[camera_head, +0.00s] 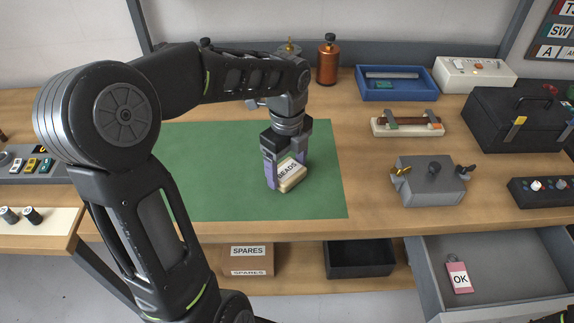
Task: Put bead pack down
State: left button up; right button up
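The bead pack (291,176) is a small cream block with a white label reading BEADS. It is between the fingers of my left gripper (286,168), which points down and appears shut on it. The pack is over the right part of the green mat (210,180); I cannot tell whether its underside touches the mat. The gripper hides part of the pack. My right gripper is not in view.
Behind the mat stands a copper-coloured cylinder (327,62). To the right are a blue tray (397,95), a grey box with knobs (430,182) and a black case (505,120). An open drawer (510,262) holds a pink OK tag (459,276). The rest of the mat is clear.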

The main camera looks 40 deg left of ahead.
aim_at(287, 170)
pick_arm(q)
jog(key=o, duration=0.3)
jog(key=shift+o, duration=0.2)
jog(key=shift+r, duration=3.9)
